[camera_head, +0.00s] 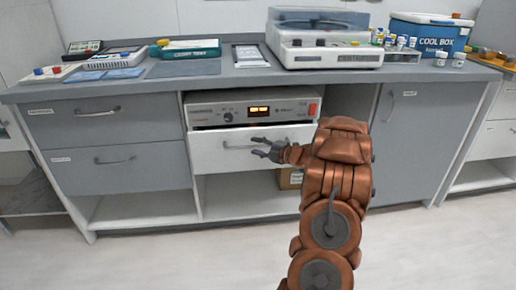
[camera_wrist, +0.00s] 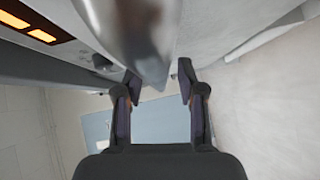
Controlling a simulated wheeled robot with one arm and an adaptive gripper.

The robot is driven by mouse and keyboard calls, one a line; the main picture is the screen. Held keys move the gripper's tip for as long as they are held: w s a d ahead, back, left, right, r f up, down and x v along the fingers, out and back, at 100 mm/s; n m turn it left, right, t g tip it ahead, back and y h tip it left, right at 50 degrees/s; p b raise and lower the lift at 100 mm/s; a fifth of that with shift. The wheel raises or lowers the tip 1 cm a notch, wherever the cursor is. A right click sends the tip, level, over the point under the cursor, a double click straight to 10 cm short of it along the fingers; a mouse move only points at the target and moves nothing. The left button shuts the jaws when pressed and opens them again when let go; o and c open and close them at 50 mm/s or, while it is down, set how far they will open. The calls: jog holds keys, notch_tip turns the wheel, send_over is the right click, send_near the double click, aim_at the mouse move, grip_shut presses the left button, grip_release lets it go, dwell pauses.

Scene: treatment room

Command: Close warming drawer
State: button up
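The warming drawer (camera_head: 215,158) has a plain white front below a grey control panel (camera_head: 292,107) with a lit orange display, under the counter. The front seems to stand slightly forward of the panel; how far is hard to tell. Its bar handle (camera_head: 238,146) is partly hidden by my gripper (camera_head: 266,150), which is in front of the drawer's middle. In the wrist view, my gripper's two fingers (camera_wrist: 158,82) are apart, with the shiny metal handle (camera_wrist: 140,35) close ahead of the fingertips. Whether they touch it is unclear. The orange display (camera_wrist: 30,27) is at upper left.
Grey drawers (camera_head: 118,165) stand to the left and a grey cabinet door (camera_head: 415,135) to the right. A cardboard box (camera_head: 290,179) sits on the open shelf below. The counter above holds a centrifuge-like device (camera_head: 325,40) and a blue cool box (camera_head: 430,34). The floor in front is clear.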

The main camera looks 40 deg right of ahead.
jog(key=shift+w, duration=0.1)
grip_shut()
dwell(0.3)
dwell(0.4)
